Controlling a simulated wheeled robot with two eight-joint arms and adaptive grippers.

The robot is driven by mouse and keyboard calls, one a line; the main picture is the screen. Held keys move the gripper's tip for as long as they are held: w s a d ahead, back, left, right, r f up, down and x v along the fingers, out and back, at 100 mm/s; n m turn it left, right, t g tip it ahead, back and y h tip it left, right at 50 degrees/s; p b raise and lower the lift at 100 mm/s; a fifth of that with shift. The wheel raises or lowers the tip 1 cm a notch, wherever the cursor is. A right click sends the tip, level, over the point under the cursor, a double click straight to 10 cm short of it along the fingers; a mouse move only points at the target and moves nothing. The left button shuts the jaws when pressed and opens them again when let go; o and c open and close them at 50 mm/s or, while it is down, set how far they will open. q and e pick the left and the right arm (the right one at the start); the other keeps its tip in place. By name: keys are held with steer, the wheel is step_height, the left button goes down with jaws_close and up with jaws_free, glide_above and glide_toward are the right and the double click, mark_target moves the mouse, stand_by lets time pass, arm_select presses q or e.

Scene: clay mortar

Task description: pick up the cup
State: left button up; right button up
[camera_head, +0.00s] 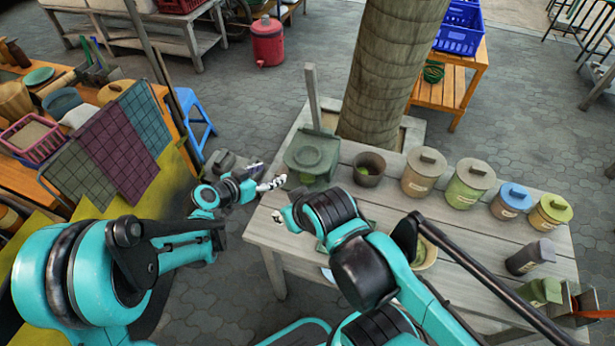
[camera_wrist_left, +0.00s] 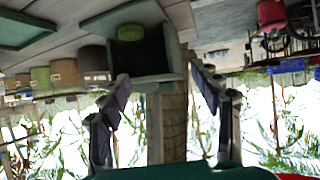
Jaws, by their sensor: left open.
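A small green cup-like cylinder (camera_wrist_left: 130,32) stands inside a dark, open-fronted box (camera_wrist_left: 150,62) in the left wrist view, which is upside down. In the head view this green box-like stand (camera_head: 311,152) is at the table's left end, with a bit of green (camera_head: 307,178) under it. A dark cup with green contents (camera_head: 369,168) stands right of it. My left gripper (camera_head: 268,180) is open and empty in front of the stand; its fingers (camera_wrist_left: 162,84) frame the opening. My right gripper (camera_head: 282,215) is mostly hidden by its arm.
Lidded jars (camera_head: 421,176) line the back of the grey wooden table (camera_head: 480,235). A tree trunk (camera_head: 390,70) rises behind. My right arm covers the table's left front.

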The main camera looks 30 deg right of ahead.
mark_target(301, 178)
arm_select(q)
steer(key=d+f, duration=0.2)
steer(key=d+f+m+h, duration=0.1)
steer(key=d+f, duration=0.1)
steer(key=d, duration=0.1)
steer(key=s+d+f+m+g+h+b, duration=0.1)
steer(key=d+f, duration=0.2)
steer(key=shift+d, duration=0.2)
steer(key=b+x, duration=0.1)
steer(key=x, duration=0.1)
steer(key=b+x, duration=0.1)
steer(key=x, duration=0.2)
steer(key=shift+s+d, duration=0.1)
steer(key=shift+s, duration=0.1)
steer(key=shift+w+d+f+b, duration=0.15)
steer(key=shift+d+b, duration=0.15)
steer(key=shift+b, duration=0.05)
steer(key=c, duration=0.9)
